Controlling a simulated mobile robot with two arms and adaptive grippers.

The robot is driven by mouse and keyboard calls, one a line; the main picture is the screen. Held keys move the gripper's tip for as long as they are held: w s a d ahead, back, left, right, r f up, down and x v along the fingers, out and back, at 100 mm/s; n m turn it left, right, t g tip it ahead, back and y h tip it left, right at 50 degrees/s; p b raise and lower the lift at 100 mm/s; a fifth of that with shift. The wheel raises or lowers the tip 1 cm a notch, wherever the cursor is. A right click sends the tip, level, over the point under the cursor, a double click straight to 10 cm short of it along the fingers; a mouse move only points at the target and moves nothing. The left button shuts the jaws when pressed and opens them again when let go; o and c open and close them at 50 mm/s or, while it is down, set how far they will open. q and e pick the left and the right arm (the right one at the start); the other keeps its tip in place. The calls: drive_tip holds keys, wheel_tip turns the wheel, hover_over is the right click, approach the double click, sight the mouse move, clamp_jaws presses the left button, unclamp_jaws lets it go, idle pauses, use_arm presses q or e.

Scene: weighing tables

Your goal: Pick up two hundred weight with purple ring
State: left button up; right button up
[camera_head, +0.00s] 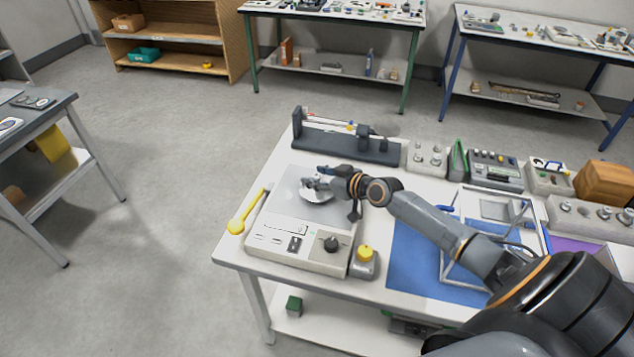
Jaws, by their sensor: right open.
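Several small metal weights stand in a grey tray (600,226) at the right edge of the table. They are too small to tell a purple ring or a marking on any of them. My left gripper is not in view.
A long dark balance device (345,148) stands behind the scale. A blue mat (415,262) with a metal frame lies under my right arm. A brown wooden box (606,180) stands far right.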

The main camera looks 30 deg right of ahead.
clamp_jaws()
drive_tip(key=shift+r, duration=0.1)
